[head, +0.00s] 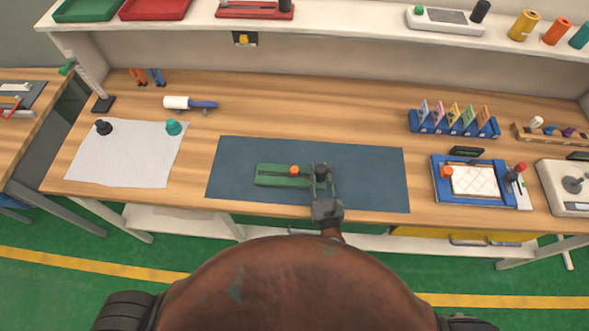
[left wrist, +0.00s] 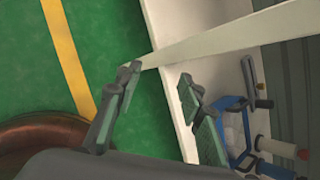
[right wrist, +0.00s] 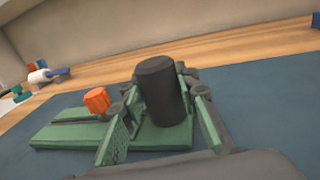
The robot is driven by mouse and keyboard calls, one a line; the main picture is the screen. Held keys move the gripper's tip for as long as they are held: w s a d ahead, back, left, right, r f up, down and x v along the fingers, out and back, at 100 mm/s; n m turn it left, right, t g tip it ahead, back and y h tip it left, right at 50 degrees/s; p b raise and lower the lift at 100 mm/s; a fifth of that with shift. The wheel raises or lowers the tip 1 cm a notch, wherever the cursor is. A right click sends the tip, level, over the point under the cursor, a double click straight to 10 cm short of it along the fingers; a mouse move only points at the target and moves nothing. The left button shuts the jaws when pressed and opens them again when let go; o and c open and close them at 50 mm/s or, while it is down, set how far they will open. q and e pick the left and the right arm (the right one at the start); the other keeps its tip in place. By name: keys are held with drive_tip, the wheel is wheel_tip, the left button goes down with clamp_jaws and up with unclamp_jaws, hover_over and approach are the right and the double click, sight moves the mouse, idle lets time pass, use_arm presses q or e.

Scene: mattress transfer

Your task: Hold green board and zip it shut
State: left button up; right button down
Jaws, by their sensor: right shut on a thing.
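The green board (head: 275,178) lies on a dark blue mat (head: 375,180) on the bench. My right gripper (head: 321,184) is shut on the black cylinder. In the right wrist view the fingers stand on both sides of the black cylinder (right wrist: 162,90), with the orange knob (right wrist: 97,100) to their left. The zip itself is too small to make out. My left gripper (left wrist: 160,85) is open and empty, away from the bench top, and shows only in the left wrist view.
A pale cloth (head: 125,155) with two knobs lies at the left. A blue-framed pad (head: 473,182) and a blue rack of cards (head: 453,124) stand at the right. A white tool with a blue handle (head: 190,103) lies behind. The mat around the board is clear.

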use_arm(q)
drive_tip(key=w+d+r+m+t, duration=0.2)
drive_tip(key=d+r+m+t, duration=0.15)
drive_tip(key=r, duration=0.85)
drive_tip(key=w+d+r+m+t+y, duration=0.1)
drive_tip(key=w+d+r+m+t, duration=0.2)
drive_tip(key=r, duration=0.9)
drive_tip(key=w+d+r+m+t, duration=0.2)
drive_tip(key=d+r+m+t, duration=0.25)
drive_tip(key=r, duration=0.75)
drive_tip(key=m+h, duration=0.4)
drive_tip(key=h, duration=0.4)
approach(293, 173)
drive_tip(key=shift+s+a+r+g, duration=0.15)
drive_tip(key=shift+s+a+g, duration=0.15)
drive_tip(key=shift+s, duration=0.1)
drive_tip(key=shift+w+d, duration=0.25)
drive_tip(key=shift+d, duration=0.05)
drive_tip(key=w, duration=0.3)
drive_tip(key=w+d, duration=0.1)
drive_tip(key=w, duration=0.3)
drive_tip(key=w+d, duration=0.1)
drive_tip(key=w, duration=0.3)
drive_tip(key=shift+w+d, duration=0.1)
drive_tip(key=shift+w, duration=0.1)
drive_tip(key=shift+c, duration=0.6)
clamp_jaws()
